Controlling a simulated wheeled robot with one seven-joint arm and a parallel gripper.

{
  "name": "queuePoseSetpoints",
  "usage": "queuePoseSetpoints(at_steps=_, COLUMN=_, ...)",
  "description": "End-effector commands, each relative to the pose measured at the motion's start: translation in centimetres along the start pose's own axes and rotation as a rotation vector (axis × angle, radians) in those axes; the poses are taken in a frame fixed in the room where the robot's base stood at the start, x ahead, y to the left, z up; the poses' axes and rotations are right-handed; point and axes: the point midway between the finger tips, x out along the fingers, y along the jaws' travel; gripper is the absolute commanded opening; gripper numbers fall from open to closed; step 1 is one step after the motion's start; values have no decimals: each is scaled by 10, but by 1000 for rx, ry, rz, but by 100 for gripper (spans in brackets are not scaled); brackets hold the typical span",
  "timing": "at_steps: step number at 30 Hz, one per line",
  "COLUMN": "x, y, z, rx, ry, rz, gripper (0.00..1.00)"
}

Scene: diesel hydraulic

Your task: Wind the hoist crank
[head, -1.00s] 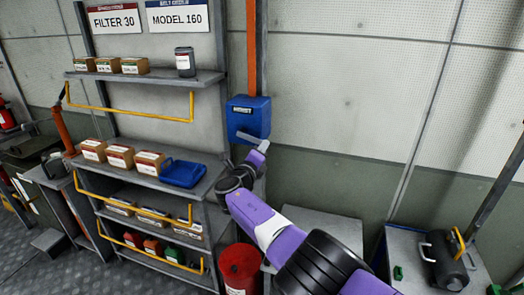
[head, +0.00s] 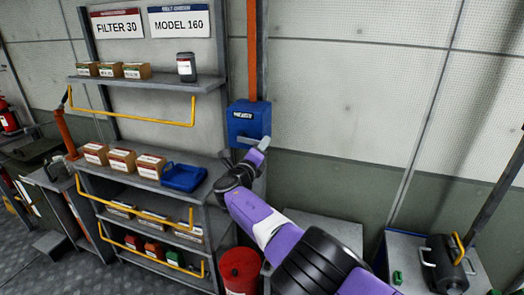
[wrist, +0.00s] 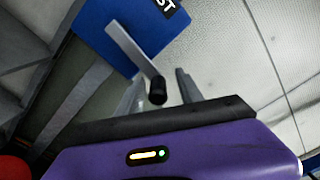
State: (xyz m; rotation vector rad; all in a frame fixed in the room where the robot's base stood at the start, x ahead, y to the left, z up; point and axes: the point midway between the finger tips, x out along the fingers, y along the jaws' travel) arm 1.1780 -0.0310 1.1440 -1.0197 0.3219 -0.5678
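The blue hoist box (head: 249,122) is on the wall beside the shelf rack, below an orange post. In the wrist view the hoist box (wrist: 95,30) fills the upper left. Its grey crank arm (wrist: 134,48) slants down to the right and ends in a black handle (wrist: 157,92). My gripper (wrist: 158,86) is open, with one finger on each side of the handle in the picture. I see gaps on both sides; I cannot tell if the handle lies fully between the fingertips in depth. In the head view my gripper (head: 241,157) is just below the box, its fingers partly hidden.
The shelf rack (head: 145,82) with boxes, a blue tray (head: 183,177) and yellow rails stands left of my arm. A red drum (head: 240,268) is below. A bench (head: 408,250) with a dark cylinder (head: 443,262) is at right. The wall right of the hoist is clear.

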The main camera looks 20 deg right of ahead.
Motion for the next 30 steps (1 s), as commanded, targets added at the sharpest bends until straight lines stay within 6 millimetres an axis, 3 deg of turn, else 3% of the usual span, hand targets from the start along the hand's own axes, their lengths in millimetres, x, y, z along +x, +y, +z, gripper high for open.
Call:
queuePoseSetpoints(at_steps=13, x=-6, y=1, z=-3, rx=-4, ry=6, rz=3, gripper=43)
queuePoseSetpoints(at_steps=30, x=-50, y=4, z=-4, rx=0, ry=4, rz=4, gripper=43)
